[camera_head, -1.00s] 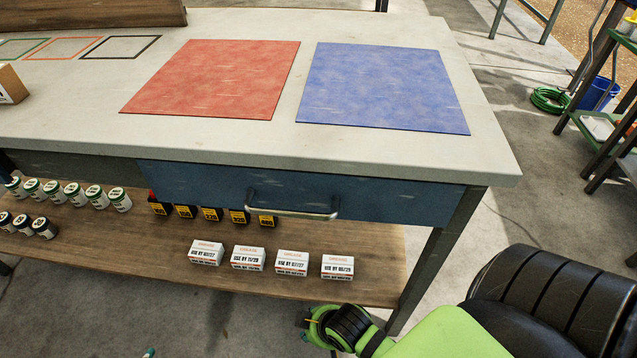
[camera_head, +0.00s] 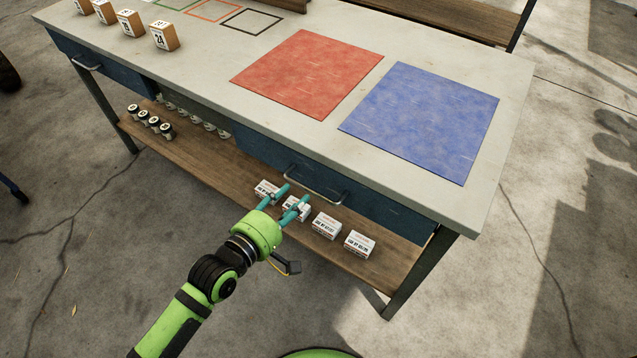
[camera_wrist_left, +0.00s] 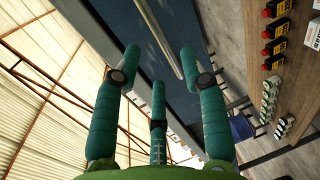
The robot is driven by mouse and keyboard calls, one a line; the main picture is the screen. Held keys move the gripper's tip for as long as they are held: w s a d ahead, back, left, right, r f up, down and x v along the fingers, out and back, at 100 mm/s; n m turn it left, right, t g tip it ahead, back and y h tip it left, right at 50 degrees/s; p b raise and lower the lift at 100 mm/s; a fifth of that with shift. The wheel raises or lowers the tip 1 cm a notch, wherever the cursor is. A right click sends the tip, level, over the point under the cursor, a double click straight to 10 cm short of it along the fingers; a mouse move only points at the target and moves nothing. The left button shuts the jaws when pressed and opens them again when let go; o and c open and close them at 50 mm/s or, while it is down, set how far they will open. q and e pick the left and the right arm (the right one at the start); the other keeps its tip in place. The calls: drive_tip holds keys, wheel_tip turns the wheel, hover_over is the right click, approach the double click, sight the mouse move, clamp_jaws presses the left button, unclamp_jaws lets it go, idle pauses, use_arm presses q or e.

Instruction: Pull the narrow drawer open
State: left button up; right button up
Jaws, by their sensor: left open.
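The workbench has two blue drawer fronts, both closed flush. One drawer (camera_head: 370,196) is at the right and has a metal bar handle (camera_head: 315,190). The other drawer (camera_head: 115,82) is at the far left, with its own handle (camera_head: 86,64). I cannot tell for sure which is narrower. My left gripper (camera_head: 293,194) is open and empty, just in front of the right drawer's handle, apparently not touching it. In the left wrist view that handle (camera_wrist_left: 160,40) runs between the spread teal fingers (camera_wrist_left: 158,58). My right gripper is out of view.
Red mat (camera_head: 310,72) and blue mat (camera_head: 425,118) lie on the bench top. Numbered blocks (camera_head: 163,32) stand at its far left. The wooden lower shelf (camera_head: 205,150) holds small white boxes (camera_head: 326,226) near my gripper and several jars (camera_head: 153,122). Floor in front is clear.

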sight(305, 188)
use_arm(q)
drive_tip(key=x, duration=0.6)
drive_tip(key=shift+w+f, duration=0.1)
drive_tip(key=shift+w, duration=0.1)
clamp_jaws()
